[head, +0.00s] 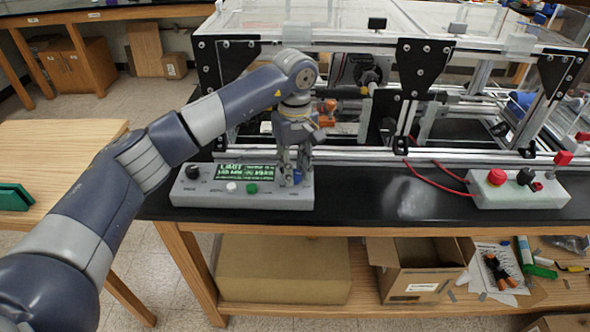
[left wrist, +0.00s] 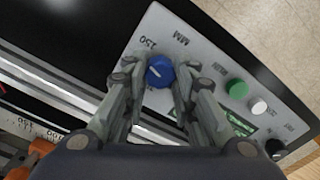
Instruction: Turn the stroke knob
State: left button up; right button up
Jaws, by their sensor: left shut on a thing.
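A grey control box (head: 212,197) stands on the black bench top, with a lit green text display (head: 240,172). At its right end is a blue knob (head: 297,176) with a white pointer line; it shows clearly in the left wrist view (left wrist: 159,71), beside the printed marks "150" and "MM". My left gripper (head: 291,180) points down over that end of the box. Its two fingers stand on either side of the blue knob and are shut on it. The fingers partly hide the knob in the head view. My right gripper is not in view.
A green button (left wrist: 237,89), a white button (left wrist: 259,106) and a black knob (left wrist: 275,148) sit along the same panel. The extrusion frame (head: 340,40) rises behind. Another box (head: 490,195) with a red button and red cables (head: 435,172) stands right; bench between is mostly clear.

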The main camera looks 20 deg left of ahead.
pick_arm(q)
jog(key=n+b, duration=0.1)
jog(key=n, duration=0.2)
jog(key=shift+n, duration=0.4)
jog(key=n+b, duration=0.1)
jog(key=n, duration=0.3)
jog(key=n+b, duration=0.1)
jog(key=n, duration=0.7)
jog(key=shift+n, duration=0.3)
jog(key=n+b, duration=0.1)
jog(key=n, duration=0.2)
jog(key=shift+n, duration=0.3)
jog(key=n, duration=0.4)
jog(key=shift+n, duration=0.3)
jog(key=n, duration=0.4)
jog(key=shift+b, duration=0.3)
jog(key=shift+n, duration=2.1)
